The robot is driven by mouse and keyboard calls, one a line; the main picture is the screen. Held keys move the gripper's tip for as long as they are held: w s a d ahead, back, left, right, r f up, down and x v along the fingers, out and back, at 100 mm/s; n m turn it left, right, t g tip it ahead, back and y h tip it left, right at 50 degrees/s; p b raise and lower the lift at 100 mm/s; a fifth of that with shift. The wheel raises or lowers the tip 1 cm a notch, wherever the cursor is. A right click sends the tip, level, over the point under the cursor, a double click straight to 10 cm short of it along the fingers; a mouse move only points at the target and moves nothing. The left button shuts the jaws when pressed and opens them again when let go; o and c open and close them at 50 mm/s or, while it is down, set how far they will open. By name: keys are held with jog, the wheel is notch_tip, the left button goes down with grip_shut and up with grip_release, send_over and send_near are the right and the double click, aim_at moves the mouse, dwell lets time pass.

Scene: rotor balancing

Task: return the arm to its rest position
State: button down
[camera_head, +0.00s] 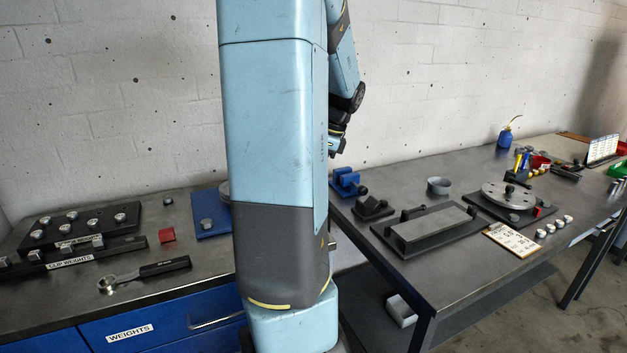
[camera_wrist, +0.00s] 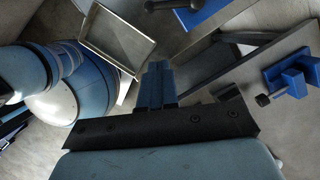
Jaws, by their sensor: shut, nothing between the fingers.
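My arm stands in the middle of the head view, its large light-blue links hiding part of the left bench and the wall. My gripper (camera_head: 338,150) hangs from the raised wrist, in the air in front of the wall and above the far left corner of the right bench. In the wrist view my gripper (camera_wrist: 157,72) shows its two narrow blue fingers together, shut and empty.
The right bench (camera_head: 430,272) holds a blue vise (camera_head: 347,182), a cup (camera_head: 438,186) and a rotor disc (camera_head: 505,196). A floor gap separates the benches.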

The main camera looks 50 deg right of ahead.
jog(key=shift+r, duration=0.2)
dwell(0.5)
jog(key=w+a+r+n, duration=0.25)
jog(key=a+n, duration=0.45)
jog(key=a, duration=0.4)
jog(key=w+a+r+n, duration=0.2)
jog(key=a+r+n, duration=0.2)
jog(key=a+n, duration=0.5)
jog(key=s+a+r+n+t+h, duration=0.1)
jog(key=s+a+n, duration=0.2)
jog(key=a+n, duration=0.3)
jog(key=s+a+r+n+t+h, duration=0.1)
jog(key=s+a+n, duration=0.3)
jog(key=a, duration=0.8)
jog(key=n+t, duration=0.1)
jog(key=n, duration=0.1)
jog(key=shift+a+r+n, duration=0.25)
jog(key=shift+a+n, duration=0.05)
